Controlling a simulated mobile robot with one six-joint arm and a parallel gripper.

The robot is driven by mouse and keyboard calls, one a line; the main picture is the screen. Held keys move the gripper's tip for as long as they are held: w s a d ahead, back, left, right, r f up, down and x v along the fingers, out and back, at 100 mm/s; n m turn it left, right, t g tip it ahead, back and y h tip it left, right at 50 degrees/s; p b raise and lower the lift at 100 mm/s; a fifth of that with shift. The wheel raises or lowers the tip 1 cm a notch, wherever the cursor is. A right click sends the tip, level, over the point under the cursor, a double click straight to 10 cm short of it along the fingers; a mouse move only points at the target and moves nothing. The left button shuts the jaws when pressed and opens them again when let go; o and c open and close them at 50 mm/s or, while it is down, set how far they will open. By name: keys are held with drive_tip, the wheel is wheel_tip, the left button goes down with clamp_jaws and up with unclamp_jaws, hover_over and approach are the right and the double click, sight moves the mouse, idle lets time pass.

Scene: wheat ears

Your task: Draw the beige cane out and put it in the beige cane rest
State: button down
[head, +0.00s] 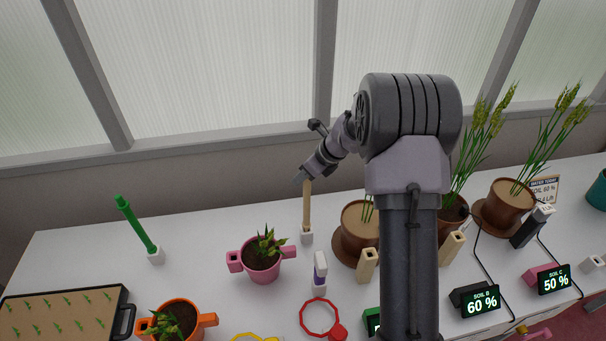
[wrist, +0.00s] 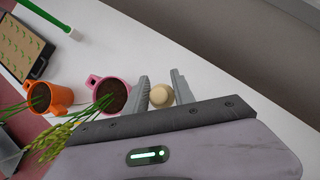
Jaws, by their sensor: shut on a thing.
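The beige cane (head: 307,206) stands about upright at the middle of the table, below my gripper (head: 304,178). Its lower end meets a small off-white square block (head: 306,236); I cannot tell how deep it sits in it. In the wrist view its round pale top (wrist: 161,95) lies between the two fingers of my gripper (wrist: 161,90), which is shut on it. Two beige blocks with holes stand to the right, one (head: 367,264) by a brown pot and one (head: 453,247) further right. I cannot tell which block is the beige cane rest.
A green cane (head: 137,225) leans in a white block (head: 156,256) at the left. A pink pot (head: 262,268) and an orange pot (head: 172,322) stand in front. Brown pots of wheat (head: 505,207) stand at the right. Free table lies between the green cane and pink pot.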

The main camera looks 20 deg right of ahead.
drive_tip(key=shift+f+b, duration=0.65)
drive_tip(key=shift+f, duration=0.3)
drive_tip(key=c, duration=1)
unclamp_jaws()
drive_tip(key=shift+o, duration=0.2)
drive_tip(key=shift+r, duration=0.1)
drive_tip(key=p+v, duration=0.4)
drive_tip(key=v, duration=1.3)
drive_tip(key=s+a+n+b, duration=1)
drive_tip(key=s+a+n, duration=0.2)
drive_tip(key=a, duration=0.2)
drive_tip(key=s+a+f+n+b, duration=0.3)
drive_tip(key=s+n, duration=0.3)
drive_tip(key=s, duration=0.1)
drive_tip(key=s+a+f+n+h+b, duration=0.1)
drive_tip(key=s+a+f+n+b, duration=0.2)
drive_tip(key=s+n, duration=0.4)
drive_tip(key=shift+s+a+f+h, duration=0.15)
drive_tip(key=shift+s+f+h, duration=0.15)
drive_tip(key=shift+s, duration=0.4)
